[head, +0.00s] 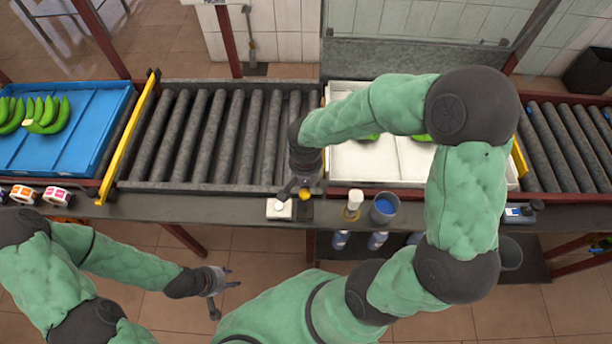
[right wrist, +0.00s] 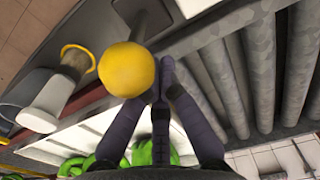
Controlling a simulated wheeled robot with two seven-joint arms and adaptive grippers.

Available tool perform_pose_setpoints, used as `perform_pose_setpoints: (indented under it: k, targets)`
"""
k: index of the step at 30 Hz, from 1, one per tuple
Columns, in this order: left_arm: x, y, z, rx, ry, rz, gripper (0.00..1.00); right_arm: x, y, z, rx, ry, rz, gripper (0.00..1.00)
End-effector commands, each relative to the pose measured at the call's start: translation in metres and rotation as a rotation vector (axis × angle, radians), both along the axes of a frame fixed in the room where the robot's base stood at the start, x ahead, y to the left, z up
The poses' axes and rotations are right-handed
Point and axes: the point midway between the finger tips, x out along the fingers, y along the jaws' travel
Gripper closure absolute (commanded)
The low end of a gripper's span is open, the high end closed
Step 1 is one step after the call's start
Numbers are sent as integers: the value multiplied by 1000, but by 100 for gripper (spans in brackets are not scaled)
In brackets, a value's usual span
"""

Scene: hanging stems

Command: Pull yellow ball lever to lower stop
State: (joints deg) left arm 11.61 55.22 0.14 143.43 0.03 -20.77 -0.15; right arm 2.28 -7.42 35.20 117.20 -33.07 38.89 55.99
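The yellow ball (head: 305,194) of the lever shows at the front edge of the conveyor, over a small dark base beside a white box (head: 279,209). My right gripper (head: 303,187) points down right at it. In the right wrist view the ball (right wrist: 127,72) lies against the left side of my right fingertips (right wrist: 158,88), which come together and look shut; I see no finger wrapped around the ball. My left gripper (head: 230,290) is open and empty, low over the floor at the lower left.
A cup with blue inside (head: 384,208) and a white-topped bottle (head: 352,204) stand right of the lever. A white crate (head: 372,163) with green fruit lies behind my right arm. A blue tray (head: 62,140) holds bananas at left. The middle rollers (head: 220,135) are bare.

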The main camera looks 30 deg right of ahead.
Motion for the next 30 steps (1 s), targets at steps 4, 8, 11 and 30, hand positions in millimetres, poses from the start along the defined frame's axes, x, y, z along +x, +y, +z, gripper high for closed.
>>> perform_pose_setpoints:
  k: [4,8,11,30]
  targets:
    - [0,0,-3,0,0,0,60,-11,6,-3,1,8,4,100]
    - [0,0,-4,0,0,0,60,-16,10,-2,1,5,3,100]
    - [0,0,-5,0,0,0,60,-21,13,-2,0,4,2,100]
    - [0,0,-8,0,0,0,60,-24,15,-1,1,1,1,100]
